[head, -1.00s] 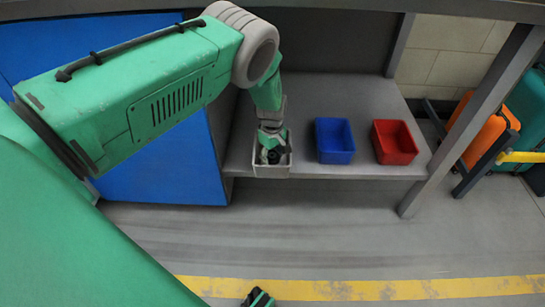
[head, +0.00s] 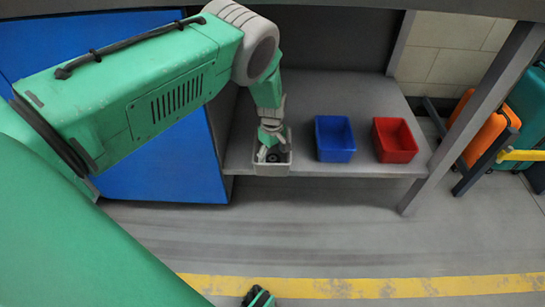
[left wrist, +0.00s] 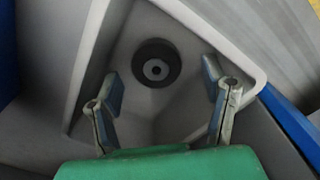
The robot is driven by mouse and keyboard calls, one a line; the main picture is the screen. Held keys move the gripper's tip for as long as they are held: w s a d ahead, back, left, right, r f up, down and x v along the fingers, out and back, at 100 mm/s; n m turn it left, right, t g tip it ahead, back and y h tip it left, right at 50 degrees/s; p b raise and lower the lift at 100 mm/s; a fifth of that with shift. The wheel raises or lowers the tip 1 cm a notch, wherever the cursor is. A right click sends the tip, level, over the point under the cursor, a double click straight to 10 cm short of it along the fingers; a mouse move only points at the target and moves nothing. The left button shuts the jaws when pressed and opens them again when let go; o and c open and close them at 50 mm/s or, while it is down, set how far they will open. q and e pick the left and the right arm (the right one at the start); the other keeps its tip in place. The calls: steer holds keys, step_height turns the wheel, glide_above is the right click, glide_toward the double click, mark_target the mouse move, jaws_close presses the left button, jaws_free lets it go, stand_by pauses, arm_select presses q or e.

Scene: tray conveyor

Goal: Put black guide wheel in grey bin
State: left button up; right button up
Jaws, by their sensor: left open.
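The grey bin (head: 271,169) stands on the grey shelf, left of the blue bin. The black guide wheel (left wrist: 157,63) lies inside the grey bin in the left wrist view, a dark ring with a lighter hub. The bin's wall (left wrist: 205,28) surrounds it there. My left gripper (head: 268,150) points down over the grey bin. In the left wrist view its two fingers (left wrist: 163,97) are spread wide, with the wheel beyond them and apart from them. A small piece of my right gripper (head: 258,297) shows at the bottom edge of the head view; its jaws are unclear.
A blue bin (head: 335,139) and a red bin (head: 395,140) stand to the right on the shelf (head: 366,94). A slanted grey post (head: 470,110) is at the shelf's right end. The floor in front is clear, with a yellow line (head: 370,287).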

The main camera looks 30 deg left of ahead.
mark_target(272, 160)
arm_select(q)
step_height(272, 160, up, 8)
steer(key=p, duration=0.3)
steer(key=shift+f, duration=0.2)
